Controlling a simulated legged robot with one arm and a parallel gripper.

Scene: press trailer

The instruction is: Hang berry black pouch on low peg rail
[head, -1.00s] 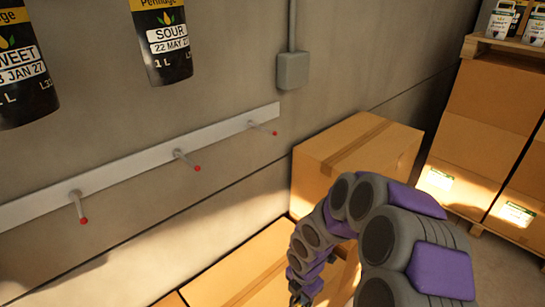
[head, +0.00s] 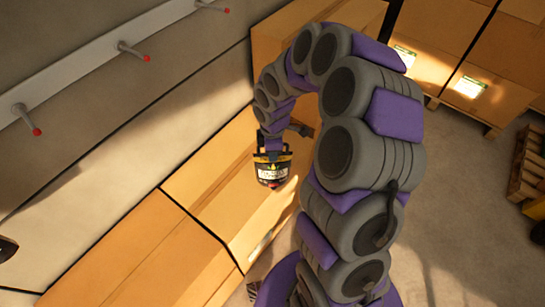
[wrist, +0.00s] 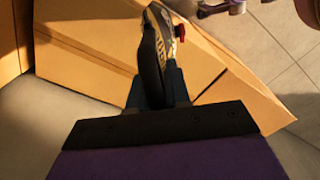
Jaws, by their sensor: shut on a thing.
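My gripper (head: 272,146) is shut on a black pouch (head: 272,170) with a yellow band and a small red part, held over the cardboard boxes. In the wrist view the pouch (wrist: 155,50) stands out beyond the fingers, with its red part (wrist: 180,32) at its side. The gripper covers the pouch's top, and its print is too small to read. The low peg rail (head: 70,65) runs along the wall at upper left, with red-tipped pegs (head: 130,50) sticking out. The pouch is apart from the rail, below and to the right of it. The rail's far end is cut off.
Large cardboard boxes (head: 150,260) lie along the wall below the rail. A taller box (head: 300,30) stands behind my arm. More stacked boxes (head: 440,50) are at upper right, with a wooden pallet (head: 527,165) at far right. Bare floor (head: 460,230) lies to the right.

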